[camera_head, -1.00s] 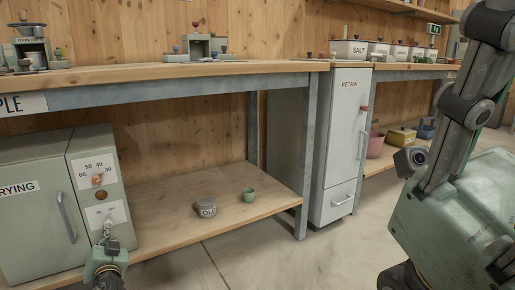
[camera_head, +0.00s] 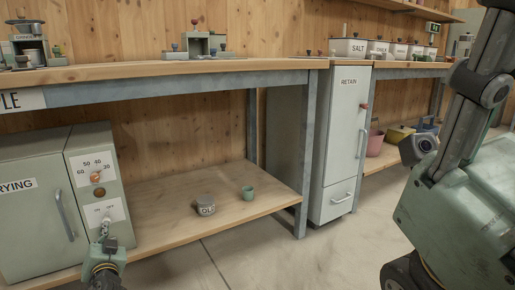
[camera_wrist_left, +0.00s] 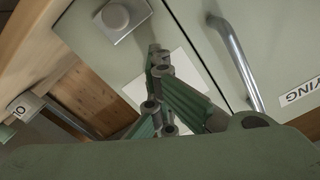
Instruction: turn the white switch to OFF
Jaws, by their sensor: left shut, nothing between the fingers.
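The white switch (camera_head: 104,228) is on the lower right front of the grey-green drying cabinet (camera_head: 30,215), just below its ON/OFF plate (camera_head: 103,210). It is small, and my gripper partly covers it, so I cannot tell its setting. My left gripper (camera_head: 106,243) is shut and empty at the switch in the head view; I cannot tell whether it touches. In the left wrist view its closed fingers (camera_wrist_left: 157,62) are in front of a white plate (camera_wrist_left: 182,88) and hide the switch. My right gripper is out of view.
An orange dial (camera_head: 96,176) is above the plate. A door handle (camera_head: 64,215) is to its left. A pale square knob (camera_wrist_left: 118,18) shows in the left wrist view.

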